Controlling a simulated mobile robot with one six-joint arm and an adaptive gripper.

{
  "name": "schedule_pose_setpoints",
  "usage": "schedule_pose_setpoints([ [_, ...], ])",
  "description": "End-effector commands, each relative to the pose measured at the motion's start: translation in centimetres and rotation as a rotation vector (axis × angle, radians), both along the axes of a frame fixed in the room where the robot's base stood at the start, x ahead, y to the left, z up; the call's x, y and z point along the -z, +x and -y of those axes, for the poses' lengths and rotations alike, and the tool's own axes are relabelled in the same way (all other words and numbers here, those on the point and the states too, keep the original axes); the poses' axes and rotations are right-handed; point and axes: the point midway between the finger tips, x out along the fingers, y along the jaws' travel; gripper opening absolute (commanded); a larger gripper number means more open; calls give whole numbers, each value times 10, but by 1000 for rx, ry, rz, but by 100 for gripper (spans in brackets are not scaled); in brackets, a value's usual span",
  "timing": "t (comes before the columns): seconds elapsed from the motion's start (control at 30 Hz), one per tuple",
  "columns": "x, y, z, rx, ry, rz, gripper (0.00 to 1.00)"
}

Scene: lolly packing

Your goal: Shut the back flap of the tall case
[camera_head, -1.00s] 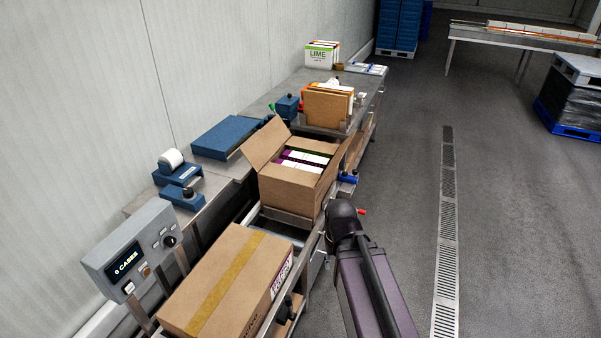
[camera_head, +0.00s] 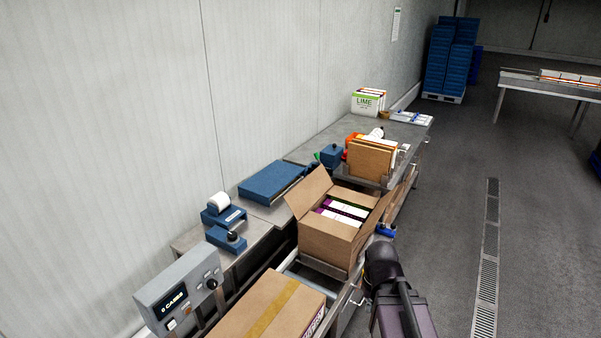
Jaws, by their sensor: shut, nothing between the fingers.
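The open brown case (camera_head: 332,243) stands on the conveyor, right of centre. White, purple and green-edged cartons (camera_head: 343,212) show inside it. One flap (camera_head: 309,193) stands up and leans outward at the left. Another flap (camera_head: 374,218) stands up at the right. No flap covers the top; I cannot tell which standing flap is the back one, and the far edge is partly hidden. My dark arm is at the lower right, close to the case's right side and apart from it in the picture.
A taped brown case (camera_head: 268,312) lies in front on the conveyor. A grey control panel (camera_head: 178,290) stands at the left. Blue devices (camera_head: 271,181) sit on the bench behind. An orange-and-brown carton rack (camera_head: 370,161) stands beyond the case.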

Motion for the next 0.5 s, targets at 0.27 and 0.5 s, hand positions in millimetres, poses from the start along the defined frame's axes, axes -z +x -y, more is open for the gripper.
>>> schedule_pose_setpoints([
  [0.27,-43,0,0,0,0,0,0],
  [0.5,-48,0,0,0,0,0,0],
])
